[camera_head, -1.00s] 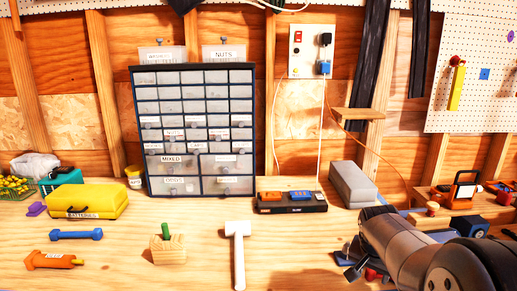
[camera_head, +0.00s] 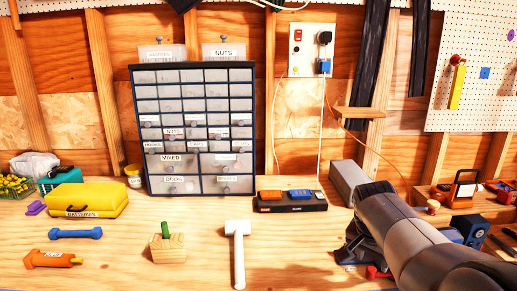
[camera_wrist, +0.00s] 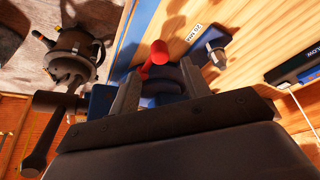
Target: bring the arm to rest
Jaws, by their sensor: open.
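My gripper (camera_wrist: 160,88) shows in the wrist view with its two dark fingers spread apart. No held object can be made out between them. A red-knobbed part (camera_wrist: 158,54) and blue metal show beyond and between the fingers; whether they touch cannot be told. My arm (camera_head: 398,232) reaches in from the lower right of the head view, over the right side of the bench.
A grey box (camera_head: 348,180) stands just behind my arm. A black charger strip (camera_head: 291,203), a white mallet (camera_head: 238,252) and a wooden block (camera_head: 168,248) lie to the left. A drawer cabinet (camera_head: 133,125) stands at the back.

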